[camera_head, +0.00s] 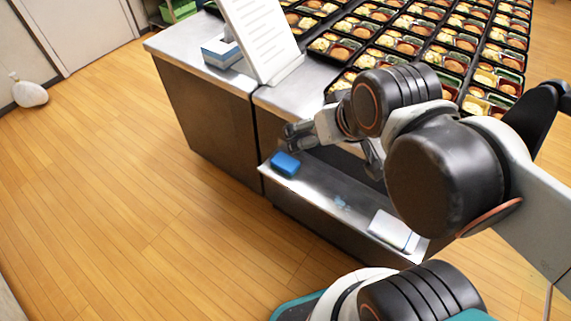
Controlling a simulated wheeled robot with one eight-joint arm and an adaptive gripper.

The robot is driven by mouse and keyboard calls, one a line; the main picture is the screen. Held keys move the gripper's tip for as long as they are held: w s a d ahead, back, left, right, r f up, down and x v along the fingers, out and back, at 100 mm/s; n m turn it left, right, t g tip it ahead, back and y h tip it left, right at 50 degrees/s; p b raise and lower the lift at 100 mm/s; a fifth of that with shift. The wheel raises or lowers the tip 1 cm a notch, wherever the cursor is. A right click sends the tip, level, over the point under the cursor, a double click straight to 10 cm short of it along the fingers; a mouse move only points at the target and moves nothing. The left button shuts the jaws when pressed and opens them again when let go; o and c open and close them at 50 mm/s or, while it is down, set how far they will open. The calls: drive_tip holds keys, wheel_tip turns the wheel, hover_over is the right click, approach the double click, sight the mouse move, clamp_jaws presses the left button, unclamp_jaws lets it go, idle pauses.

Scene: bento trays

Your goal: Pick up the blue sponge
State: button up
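The blue sponge (285,163) lies on the left end of a low metal shelf (318,194) at the front of the counter. My gripper (290,137) is just above and behind the sponge in the picture, close to it. A gap between gripper and sponge is hard to judge. The fingers are small and dark here, so I cannot tell whether they are open or shut. The sponge's top and front show clearly.
Bento trays (430,45) fill the counter behind. A white slanted board (262,40) and a blue-white box (221,51) stand at the left.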

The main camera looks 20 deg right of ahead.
drive_tip(key=m+g+p, duration=0.2)
drive_tip(key=m+g, duration=0.5)
drive_tip(key=m, duration=0.4)
hover_over(285, 161)
wheel_tip(285, 161, down, 25)
drive_tip(key=f+b, duration=0.1)
drive_tip(key=f, duration=0.3)
drive_tip(key=f+b, duration=0.2)
drive_tip(key=f, duration=0.3)
drive_tip(key=shift+w+d, duration=0.15)
drive_tip(key=shift+w, duration=0.05)
drive_tip(key=shift+s+f+b, duration=0.2)
drive_tip(key=shift+f+b, duration=1.55)
drive_tip(key=shift+f, duration=0.95)
drive_tip(key=shift+r, duration=0.1)
